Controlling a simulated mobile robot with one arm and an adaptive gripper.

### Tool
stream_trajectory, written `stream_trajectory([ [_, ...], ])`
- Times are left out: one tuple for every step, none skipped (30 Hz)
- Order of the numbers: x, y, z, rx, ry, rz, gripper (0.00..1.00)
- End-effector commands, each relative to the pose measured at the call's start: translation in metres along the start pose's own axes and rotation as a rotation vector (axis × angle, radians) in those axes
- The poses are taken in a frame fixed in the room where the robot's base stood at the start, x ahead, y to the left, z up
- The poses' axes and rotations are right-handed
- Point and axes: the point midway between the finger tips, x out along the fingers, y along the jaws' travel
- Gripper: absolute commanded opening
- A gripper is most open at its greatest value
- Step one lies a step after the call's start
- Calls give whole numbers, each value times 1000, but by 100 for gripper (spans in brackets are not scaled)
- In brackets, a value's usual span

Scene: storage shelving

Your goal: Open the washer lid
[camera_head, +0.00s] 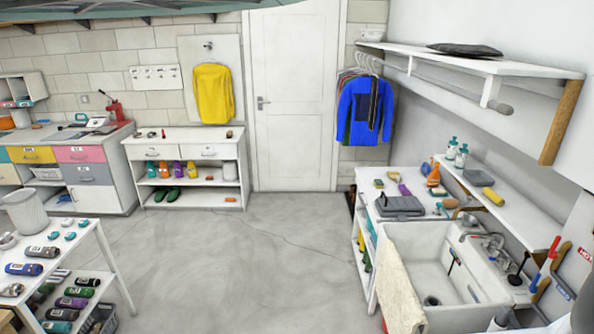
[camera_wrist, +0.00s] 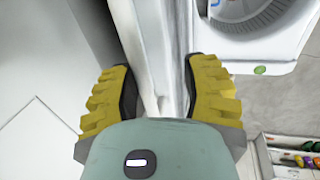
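In the wrist view, my gripper (camera_wrist: 158,80) has its two yellow ribbed fingers spread apart. A white upright panel or edge (camera_wrist: 150,35) runs between the fingers. I cannot tell whether either finger touches it, or whether it is the washer lid. A white appliance with a round, grey ribbed opening (camera_wrist: 258,14) shows at the upper right, beyond the right finger, and it looks like a washer. A green round mark (camera_wrist: 260,70) is on its near edge. Most of this appliance is cut off by the frame. I cannot make out the washer or my gripper in the head view.
A white sink (camera_head: 420,262) stands at the right under a wall shelf (camera_head: 470,60). A table with bottles (camera_head: 60,236) stands at the left. A white cabinet (camera_head: 190,142) and a closed door (camera_head: 293,140) are at the back. The middle floor (camera_head: 245,260) is clear.

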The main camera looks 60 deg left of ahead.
Motion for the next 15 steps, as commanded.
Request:
stream_trajectory([
  [0,0,0,-1,1,-2,44],
  [-1,0,-1,-1,2,-2,44],
  [-2,0,-1,-1,3,-1,44],
  [-4,0,-1,-2,3,-1,44],
  [-5,0,-2,-3,4,-2,44],
  [-6,0,-2,-3,5,-3,44],
  [-8,0,-1,-2,5,-4,44],
  [-9,0,-1,-1,5,-4,44],
  [-12,0,-1,-1,5,-3,44],
  [-14,0,-1,-1,5,-2,44],
  [-16,1,-1,-1,4,-2,44],
  [-18,0,-1,-1,3,-2,44],
  [-19,0,0,0,3,-3,44],
  [-20,0,0,0,2,-4,44],
  [-22,0,0,0,1,-4,44],
])
